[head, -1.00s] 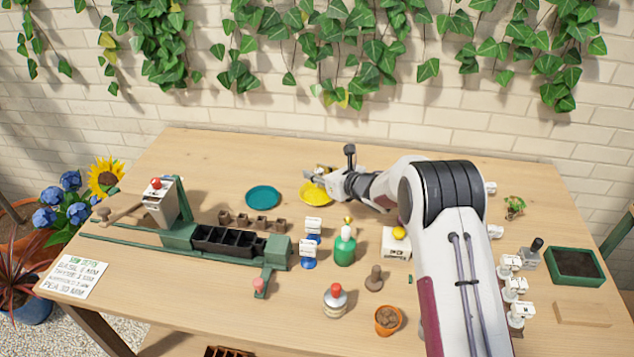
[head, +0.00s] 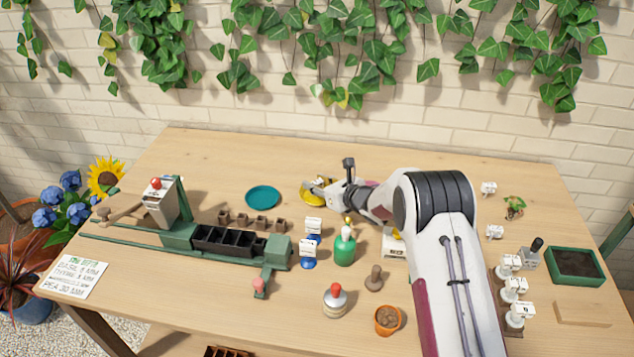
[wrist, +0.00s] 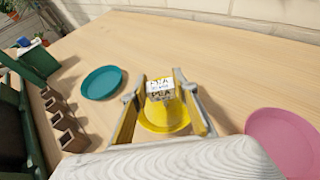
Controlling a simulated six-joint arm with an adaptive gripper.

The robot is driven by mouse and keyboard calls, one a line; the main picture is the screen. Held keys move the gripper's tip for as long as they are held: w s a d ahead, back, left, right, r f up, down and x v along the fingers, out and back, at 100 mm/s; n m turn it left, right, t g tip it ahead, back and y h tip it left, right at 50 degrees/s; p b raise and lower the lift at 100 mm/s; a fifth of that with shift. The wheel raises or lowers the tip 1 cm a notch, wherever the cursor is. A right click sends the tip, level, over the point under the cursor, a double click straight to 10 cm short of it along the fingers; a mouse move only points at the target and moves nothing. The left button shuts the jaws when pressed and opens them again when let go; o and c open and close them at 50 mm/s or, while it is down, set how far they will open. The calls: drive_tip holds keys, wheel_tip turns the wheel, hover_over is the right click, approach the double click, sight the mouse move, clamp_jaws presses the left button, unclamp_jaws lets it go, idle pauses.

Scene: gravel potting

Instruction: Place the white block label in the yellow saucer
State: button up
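The white block label (wrist: 160,88) carries dark lettering, with PEA readable on its front face, in the wrist view.
A teal saucer (head: 263,197) lies left of the yellow one. A pink saucer (wrist: 283,140) lies to the right in the wrist view. Small brown pots (head: 250,222), a green bottle (head: 345,247) and blue-based label holders (head: 309,256) stand nearer. The table behind is clear.

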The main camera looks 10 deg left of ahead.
drive_tip(key=shift+o, duration=0.9)
drive_tip(key=shift+r, duration=0.25)
drive_tip(key=shift+s+d, duration=0.15)
drive_tip(key=v, duration=1.1)
drive_tip(key=shift+s+d+r, duration=0.15)
